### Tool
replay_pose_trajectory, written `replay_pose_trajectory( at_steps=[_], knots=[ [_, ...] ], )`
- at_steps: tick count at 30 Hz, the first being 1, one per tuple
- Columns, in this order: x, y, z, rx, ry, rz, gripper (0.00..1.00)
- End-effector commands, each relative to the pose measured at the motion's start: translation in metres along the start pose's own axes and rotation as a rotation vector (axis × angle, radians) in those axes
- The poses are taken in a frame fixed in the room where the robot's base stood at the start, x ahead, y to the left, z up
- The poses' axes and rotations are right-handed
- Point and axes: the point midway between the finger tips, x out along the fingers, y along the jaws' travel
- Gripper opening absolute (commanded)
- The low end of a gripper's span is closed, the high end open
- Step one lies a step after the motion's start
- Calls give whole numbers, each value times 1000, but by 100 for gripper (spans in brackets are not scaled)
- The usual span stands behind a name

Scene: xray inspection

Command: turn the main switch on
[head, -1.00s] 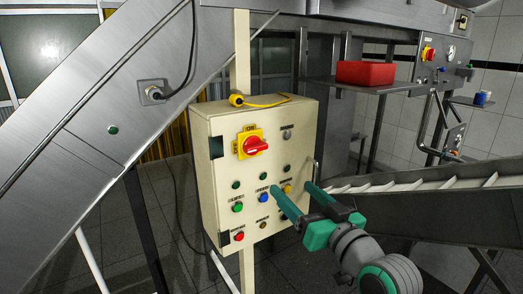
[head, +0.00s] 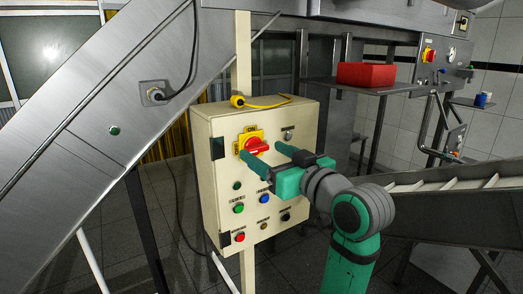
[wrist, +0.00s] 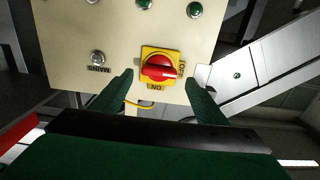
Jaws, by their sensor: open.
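The main switch (head: 257,146) is a red rotary knob on a yellow plate, high on the front of a cream control box (head: 225,118). Its handle lies roughly sideways, with the ON label above it in the head view. In the wrist view the picture is turned over, and the red knob (wrist: 159,70) shows with ON below it. My gripper (head: 260,151) is open, with its green fingers spread toward the panel. In the wrist view the knob sits between the two fingertips (wrist: 158,78), apart from both. Whether the fingertips touch the panel cannot be told.
Below the switch are several buttons, including a green one (head: 239,208), a blue one (head: 264,199) and a red one (head: 239,237). A yellow cable (head: 262,101) lies on top of the box. A steel chute (head: 95,110) stands left and a conveyor (head: 455,205) right.

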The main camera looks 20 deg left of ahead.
Motion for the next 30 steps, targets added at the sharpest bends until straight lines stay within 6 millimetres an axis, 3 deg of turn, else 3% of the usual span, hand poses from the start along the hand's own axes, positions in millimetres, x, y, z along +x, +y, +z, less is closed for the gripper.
replay_pose_trajectory(
  at_steps=[6,17,22,30],
  knots=[
    [21,1,0,1,0,1,67],
    [26,0,0,0,0,1,67],
    [27,0,0,0,0,0,29],
    [27,0,0,13,1,-1,26]
  ],
)
